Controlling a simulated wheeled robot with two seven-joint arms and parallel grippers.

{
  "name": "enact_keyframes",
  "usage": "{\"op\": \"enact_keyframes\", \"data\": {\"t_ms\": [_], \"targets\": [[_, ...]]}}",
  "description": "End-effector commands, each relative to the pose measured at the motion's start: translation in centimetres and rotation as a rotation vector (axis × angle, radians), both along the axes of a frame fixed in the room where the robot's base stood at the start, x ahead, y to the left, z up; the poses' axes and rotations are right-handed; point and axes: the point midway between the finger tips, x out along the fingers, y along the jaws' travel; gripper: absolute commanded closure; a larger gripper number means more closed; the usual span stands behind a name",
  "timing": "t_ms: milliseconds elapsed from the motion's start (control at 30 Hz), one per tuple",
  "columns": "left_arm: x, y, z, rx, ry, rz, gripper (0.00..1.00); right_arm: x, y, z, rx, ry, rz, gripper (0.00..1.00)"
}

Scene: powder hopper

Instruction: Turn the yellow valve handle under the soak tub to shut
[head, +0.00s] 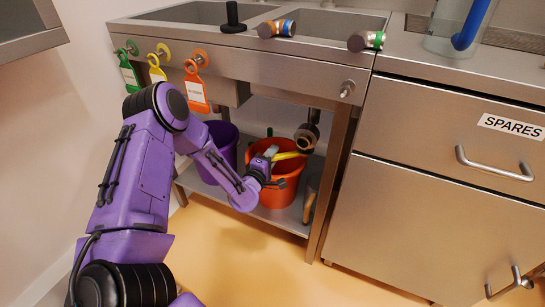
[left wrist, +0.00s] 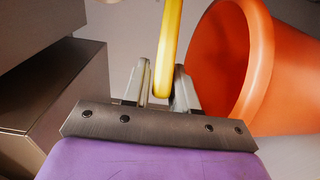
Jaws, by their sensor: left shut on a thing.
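The yellow valve handle (head: 290,155) shows under the steel sink unit, beside a dark pipe fitting (head: 307,137) and above an orange bucket. My left gripper (head: 270,153) reaches under the counter from the left and is shut on the handle. In the left wrist view the handle (left wrist: 170,35) runs down as a yellow bar between the two fingers (left wrist: 160,88). The valve body is not clear in the wrist view. Two basins are set in the counter, the left one (head: 205,12) and the right one (head: 330,22). My right gripper is not in view.
The orange bucket (head: 284,190) and a purple bucket (head: 222,138) stand on the lower shelf, close to my left arm. Green (head: 129,72), yellow (head: 157,70) and orange (head: 196,92) tags hang at the counter front. A SPARES drawer (head: 450,140) is at right.

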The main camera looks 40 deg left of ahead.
Motion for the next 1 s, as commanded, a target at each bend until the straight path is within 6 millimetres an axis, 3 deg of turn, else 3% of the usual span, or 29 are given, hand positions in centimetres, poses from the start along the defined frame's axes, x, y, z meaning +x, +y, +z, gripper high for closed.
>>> {"op": "enact_keyframes", "data": {"t_ms": [333,633,1000], "targets": [[2.0,1.7,0.1,0.001,-0.006,0.0,0.95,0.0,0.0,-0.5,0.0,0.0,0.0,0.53],[2.2,1.7,0.1,0.001,-0.003,-0.002,0.95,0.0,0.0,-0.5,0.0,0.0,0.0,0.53],[4.5,2.8,0.1,0.001,-0.004,-0.004,0.95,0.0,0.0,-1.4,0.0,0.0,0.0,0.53]]}}
